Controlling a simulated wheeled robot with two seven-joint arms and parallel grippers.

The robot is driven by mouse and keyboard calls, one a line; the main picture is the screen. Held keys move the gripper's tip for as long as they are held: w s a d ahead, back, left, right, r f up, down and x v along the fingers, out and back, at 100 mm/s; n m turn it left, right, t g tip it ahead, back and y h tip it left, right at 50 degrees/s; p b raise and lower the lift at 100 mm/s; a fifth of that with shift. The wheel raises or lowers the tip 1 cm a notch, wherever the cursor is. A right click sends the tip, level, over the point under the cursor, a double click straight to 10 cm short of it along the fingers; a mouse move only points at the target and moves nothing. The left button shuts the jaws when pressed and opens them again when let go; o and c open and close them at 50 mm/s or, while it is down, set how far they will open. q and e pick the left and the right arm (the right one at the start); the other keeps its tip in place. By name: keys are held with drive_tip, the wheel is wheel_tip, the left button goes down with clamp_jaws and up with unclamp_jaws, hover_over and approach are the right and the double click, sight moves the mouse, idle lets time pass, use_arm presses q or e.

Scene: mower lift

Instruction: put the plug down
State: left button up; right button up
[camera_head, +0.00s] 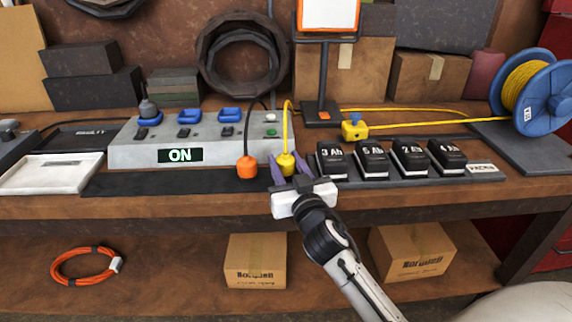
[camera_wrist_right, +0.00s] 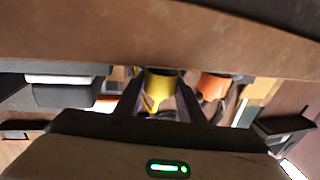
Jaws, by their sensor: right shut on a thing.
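A yellow plug (camera_head: 286,164) with a yellow cable rising from its top is at the front right end of the grey power strip (camera_head: 135,152). My right gripper (camera_head: 290,172) is shut on it, one purple finger on each side. In the right wrist view the yellow plug (camera_wrist_right: 161,84) shows between the two dark fingers (camera_wrist_right: 160,105). An orange plug (camera_head: 247,168) with a dark cable is just left of it, apart from the gripper. I cannot tell whether the yellow plug touches the dark mat below. My left gripper is not in view.
Several black battery packs (camera_head: 371,158) stand right of the gripper. A yellow connector block (camera_head: 354,129) and a blue cable reel (camera_head: 528,92) are behind them. A white tray (camera_head: 50,176) is at left. The dark mat (camera_head: 160,184) is bare in front of the strip.

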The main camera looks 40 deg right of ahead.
drive_tip(key=shift+f, duration=0.2)
drive_tip(key=o, duration=1.1)
drive_tip(key=shift+r, duration=0.1)
